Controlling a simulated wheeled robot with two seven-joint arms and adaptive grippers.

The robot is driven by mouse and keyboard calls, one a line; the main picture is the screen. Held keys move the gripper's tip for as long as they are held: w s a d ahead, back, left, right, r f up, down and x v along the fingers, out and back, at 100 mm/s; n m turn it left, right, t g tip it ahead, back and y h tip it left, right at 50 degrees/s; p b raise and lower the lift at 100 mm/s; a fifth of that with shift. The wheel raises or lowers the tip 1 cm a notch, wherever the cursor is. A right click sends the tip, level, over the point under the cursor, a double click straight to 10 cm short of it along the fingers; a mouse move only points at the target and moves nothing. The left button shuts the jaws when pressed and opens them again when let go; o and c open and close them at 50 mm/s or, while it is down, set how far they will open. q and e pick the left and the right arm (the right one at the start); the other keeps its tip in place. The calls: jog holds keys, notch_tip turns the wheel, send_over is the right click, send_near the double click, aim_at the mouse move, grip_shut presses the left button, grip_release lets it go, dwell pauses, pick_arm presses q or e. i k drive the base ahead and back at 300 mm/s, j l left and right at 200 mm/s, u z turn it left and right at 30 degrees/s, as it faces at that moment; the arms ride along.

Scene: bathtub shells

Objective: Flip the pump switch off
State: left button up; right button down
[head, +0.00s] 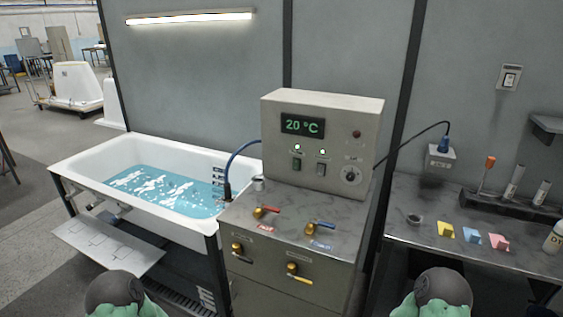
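A beige control box (340,112) stands on the counter beside the bathtub. Its display (302,125) reads 20 °C. Two small rocker switches sit on its front, a left switch (297,164) and a right switch (320,169). A lit indicator lamp shows above each one. Their labels are too small to read, so I cannot tell which is the pump switch, nor the rocker positions. A round dial (350,176) is at the right, under a dark red lamp (356,134). Neither gripper is in view; only green and dark parts of my arms show at the bottom edge.
A white bathtub (75,165) with blue water is at the left. Red (266,210) and blue (320,226) valve handles stand on the counter before the box. A blue hose and a black cable run from the box sides. Colored blocks (471,238) lie on the right bench.

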aim_at(297, 163)
jog(key=i+j, duration=0.2)
jog(key=j, duration=0.15)
jog(key=i+j+z, duration=0.1)
jog(key=i+j, duration=0.35)
jog(key=j, duration=0.2)
jog(key=i+j+z, duration=0.15)
jog(key=j, duration=0.2)
jog(key=i+j, duration=0.25)
jog(key=j, duration=0.15)
jog(key=i+j+z, duration=0.1)
jog(key=j, duration=0.25)
jog(key=i, duration=0.05)
